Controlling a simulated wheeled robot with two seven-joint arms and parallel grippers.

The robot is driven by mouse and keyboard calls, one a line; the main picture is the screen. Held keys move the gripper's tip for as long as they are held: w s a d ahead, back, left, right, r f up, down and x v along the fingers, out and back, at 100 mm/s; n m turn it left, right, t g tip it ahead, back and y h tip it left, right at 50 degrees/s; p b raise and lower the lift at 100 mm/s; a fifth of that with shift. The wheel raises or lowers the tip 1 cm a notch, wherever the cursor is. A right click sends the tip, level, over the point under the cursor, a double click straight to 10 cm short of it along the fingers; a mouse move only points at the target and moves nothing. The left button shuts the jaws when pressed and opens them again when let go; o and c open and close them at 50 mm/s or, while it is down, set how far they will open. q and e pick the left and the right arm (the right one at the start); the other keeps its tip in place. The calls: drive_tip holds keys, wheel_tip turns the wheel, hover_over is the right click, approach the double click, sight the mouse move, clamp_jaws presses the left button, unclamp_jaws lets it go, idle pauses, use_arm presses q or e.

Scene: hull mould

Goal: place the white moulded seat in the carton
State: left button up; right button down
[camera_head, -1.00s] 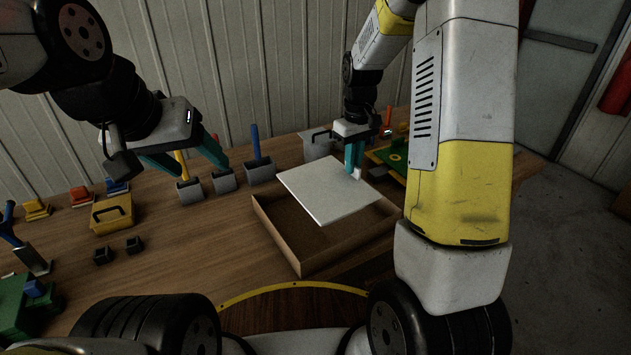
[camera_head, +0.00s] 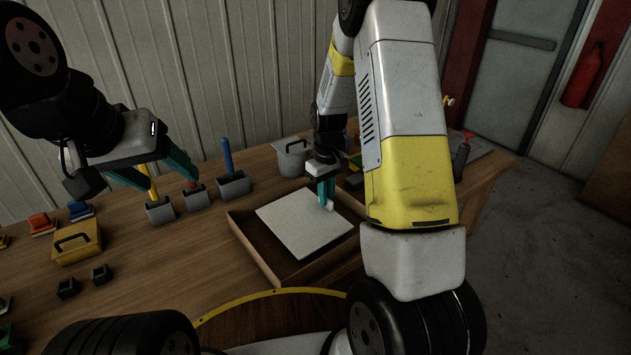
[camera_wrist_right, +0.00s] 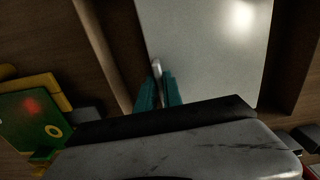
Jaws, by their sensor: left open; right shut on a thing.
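The white moulded seat (camera_head: 304,222) is a flat pale square panel. It lies within the outline of the open brown carton (camera_head: 262,252), near level; I cannot tell whether it touches the carton floor. My right gripper (camera_head: 327,196) is shut on a small tab at the seat's right edge. In the right wrist view the teal fingers (camera_wrist_right: 158,92) pinch that tab, and the seat (camera_wrist_right: 205,45) fills the upper middle between the carton walls (camera_wrist_right: 292,60). My left gripper (camera_head: 166,176) is open and empty, above the table left of the carton.
Grey holders (camera_head: 161,211) with upright coloured handles stand left of the carton. A grey pot (camera_head: 292,158) stands behind it. A yellow box (camera_head: 77,243) and small black cups (camera_head: 68,288) are at the left.

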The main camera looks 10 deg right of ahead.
drive_tip(key=c, duration=1.5)
unclamp_jaws()
drive_tip(key=shift+f, duration=0.1)
wheel_tip(320, 180, up, 12)
drive_tip(key=s+a+r+m+t+y, duration=0.1)
drive_tip(key=s+r+m+t+y, duration=0.15)
drive_tip(key=s+r, duration=1)
drive_tip(key=s+a+r+m+t, duration=0.2)
drive_tip(key=s+r+t, duration=0.1)
drive_tip(key=s, duration=0.8)
drive_tip(key=shift+r+t, duration=0.35)
drive_tip(key=shift+w, duration=0.1)
